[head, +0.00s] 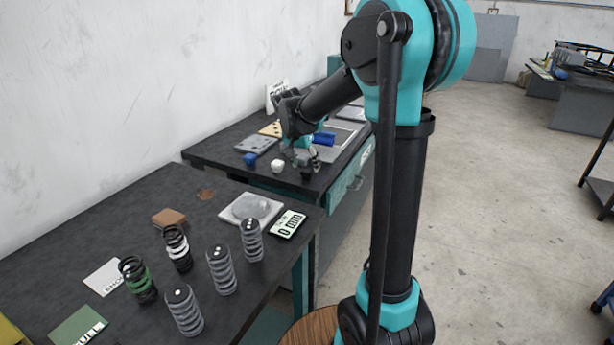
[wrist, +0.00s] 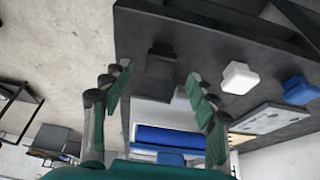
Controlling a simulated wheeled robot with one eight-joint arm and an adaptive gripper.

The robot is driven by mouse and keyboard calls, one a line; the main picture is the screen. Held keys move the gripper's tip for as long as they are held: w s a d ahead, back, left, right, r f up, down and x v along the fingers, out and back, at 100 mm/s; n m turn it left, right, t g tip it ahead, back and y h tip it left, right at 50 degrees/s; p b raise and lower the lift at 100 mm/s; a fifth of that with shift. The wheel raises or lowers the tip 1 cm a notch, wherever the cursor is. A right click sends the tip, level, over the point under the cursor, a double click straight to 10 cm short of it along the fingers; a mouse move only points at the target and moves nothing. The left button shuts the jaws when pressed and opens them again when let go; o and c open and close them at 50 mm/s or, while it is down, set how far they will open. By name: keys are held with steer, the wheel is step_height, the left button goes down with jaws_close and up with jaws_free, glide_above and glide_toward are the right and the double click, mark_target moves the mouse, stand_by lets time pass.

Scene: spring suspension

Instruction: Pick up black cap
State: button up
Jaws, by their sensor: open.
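The black cap (wrist: 160,62) lies on the dark far table, near its edge, between and beyond my open fingertips in the wrist view. I cannot tell exactly how far the fingertips are from the cap.
A white cap (wrist: 239,77) and a blue cap (wrist: 299,90) sit in a row beside the black one. A perforated plate (wrist: 268,118) lies close by. The near table (head: 80,235) holds several springs, a scale (head: 250,208) and a display (head: 288,224).

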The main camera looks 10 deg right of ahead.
mark_target(307, 170)
steer(key=x, duration=0.4)
steer(key=shift+s, duration=0.1)
steer(key=shift+c, duration=0.3)
steer(key=c, duration=1.2)
